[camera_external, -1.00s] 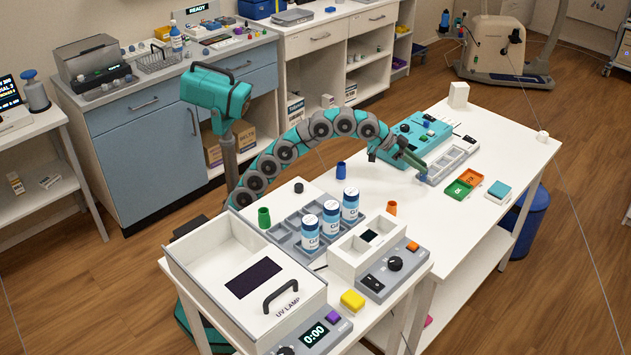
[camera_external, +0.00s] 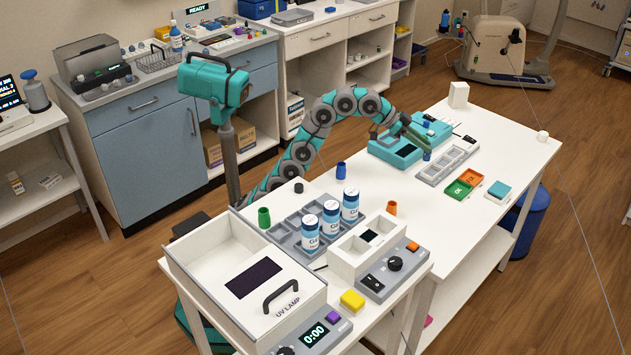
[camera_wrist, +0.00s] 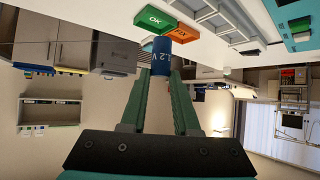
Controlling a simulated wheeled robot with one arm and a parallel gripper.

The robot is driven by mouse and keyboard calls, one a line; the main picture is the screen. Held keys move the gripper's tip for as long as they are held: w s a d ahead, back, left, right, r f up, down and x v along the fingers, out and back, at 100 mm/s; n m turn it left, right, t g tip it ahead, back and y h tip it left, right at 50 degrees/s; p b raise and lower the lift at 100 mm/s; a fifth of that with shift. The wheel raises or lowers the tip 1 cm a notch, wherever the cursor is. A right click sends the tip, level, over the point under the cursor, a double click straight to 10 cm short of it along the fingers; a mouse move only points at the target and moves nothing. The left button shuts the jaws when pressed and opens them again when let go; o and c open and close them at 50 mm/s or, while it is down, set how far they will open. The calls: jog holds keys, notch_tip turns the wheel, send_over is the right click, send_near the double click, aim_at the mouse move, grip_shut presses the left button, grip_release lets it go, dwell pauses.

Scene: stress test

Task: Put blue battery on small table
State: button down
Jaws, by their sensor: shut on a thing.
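My gripper (camera_external: 422,141) is over the white table (camera_external: 480,240), beside the teal device. Its green fingers (camera_wrist: 160,75) are shut on the blue battery (camera_wrist: 163,52), which has "1.2 V" printed on it. In the external view the blue battery (camera_external: 427,155) is a small blue piece at the fingertips, above the grey slotted tray (camera_external: 447,164). Which piece of furniture is the small table is not clear; a white stand (camera_external: 60,165) at the far left holds a screen and small boxes.
The teal device (camera_external: 400,150) stands close to my gripper. Green and orange bins (camera_external: 460,189) lie to its right. Blue (camera_external: 341,170) and orange (camera_external: 391,208) small cylinders stand nearer the front. White-blue bottles (camera_external: 331,218) and a UV lamp box (camera_external: 250,275) fill the front left.

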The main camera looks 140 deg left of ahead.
notch_tip(320, 180, up, 8)
jog(key=p, duration=0.7)
jog(key=w+d+r+m+t+h, duration=0.1)
jog(key=w+d, duration=0.3)
jog(key=d, duration=0.6)
jog(key=w+d+r+m+h, duration=0.1)
jog(key=w+d+m+h, duration=0.15)
jog(key=d, duration=0.75)
jog(key=w+d+r+t, duration=0.1)
jog(key=w+d, duration=0.3)
jog(key=d, duration=0.6)
jog(key=s+d+m+h, duration=0.1)
jog(key=s+d, duration=0.1)
jog(key=d, duration=0.8)
jog(key=s+d+m+h, duration=0.1)
jog(key=s+d, duration=0.2)
jog(key=d, duration=0.8)
jog(key=s+d+m+h, duration=0.1)
jog(key=s+d+m, duration=0.1)
jog(key=d, duration=0.8)
jog(key=shift+s+d+h, duration=0.15)
jog(key=shift+s+h, duration=0.1)
jog(key=s+d+f+m+h, duration=0.1)
jog(key=s+d+f+m, duration=0.15)
jog(key=s+d, duration=1.05)
jog(key=shift+n, duration=0.5)
jog(key=shift+s+a+f, duration=0.1)
jog(key=shift+a+f, duration=0.05)
jog(key=shift+f, duration=5.1)
